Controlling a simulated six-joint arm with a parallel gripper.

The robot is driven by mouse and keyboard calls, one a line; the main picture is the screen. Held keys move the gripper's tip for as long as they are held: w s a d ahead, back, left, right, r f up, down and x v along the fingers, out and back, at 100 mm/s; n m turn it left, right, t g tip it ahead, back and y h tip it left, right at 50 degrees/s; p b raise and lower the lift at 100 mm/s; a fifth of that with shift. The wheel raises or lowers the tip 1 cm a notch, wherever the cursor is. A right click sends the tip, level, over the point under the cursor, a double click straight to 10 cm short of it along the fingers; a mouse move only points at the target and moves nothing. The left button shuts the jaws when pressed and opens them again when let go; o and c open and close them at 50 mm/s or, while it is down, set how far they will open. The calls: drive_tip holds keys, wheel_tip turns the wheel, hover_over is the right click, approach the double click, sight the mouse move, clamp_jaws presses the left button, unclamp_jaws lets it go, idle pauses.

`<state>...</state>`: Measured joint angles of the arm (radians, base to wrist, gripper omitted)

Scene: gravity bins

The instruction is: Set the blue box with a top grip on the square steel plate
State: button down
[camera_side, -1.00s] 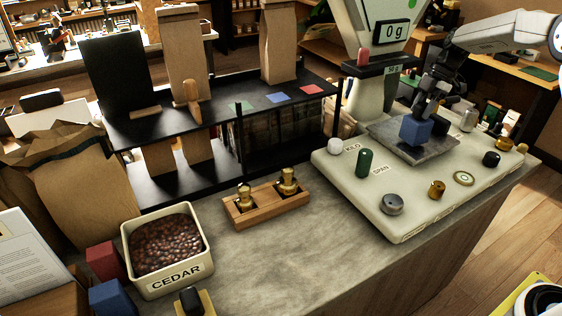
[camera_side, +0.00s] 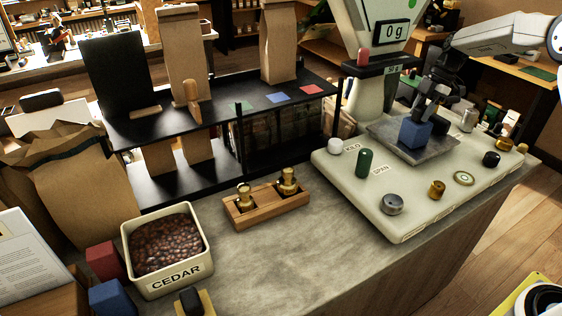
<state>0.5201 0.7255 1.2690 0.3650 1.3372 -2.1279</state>
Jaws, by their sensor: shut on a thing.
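A small blue box (camera_side: 415,133) is at the square steel plate (camera_side: 443,148) on the scale, near the plate's middle. My gripper (camera_side: 425,116) comes down from above and is shut on the top of the blue box. The box looks upright. Its underside is very close to the plate or touching it; I cannot tell which. The display above the scale (camera_side: 396,31) reads 0 g. A second, larger blue block (camera_side: 110,298) sits at the lower left, apart from the gripper.
The pale scale base (camera_side: 405,205) carries several knobs, including a green one (camera_side: 364,163) and a white one (camera_side: 335,146), in front of the plate. A wooden holder (camera_side: 266,205) with brass weights and the CEDAR bean bin (camera_side: 168,285) stand left. Counter between them is clear.

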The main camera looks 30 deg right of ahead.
drive_tip(key=shift+c, duration=1)
unclamp_jaws()
drive_tip(key=shift+f, duration=0.1)
drive_tip(key=v, duration=0.7)
drive_tip(key=shift+r, duration=0.4)
drive_tip(key=shift+d, duration=0.15)
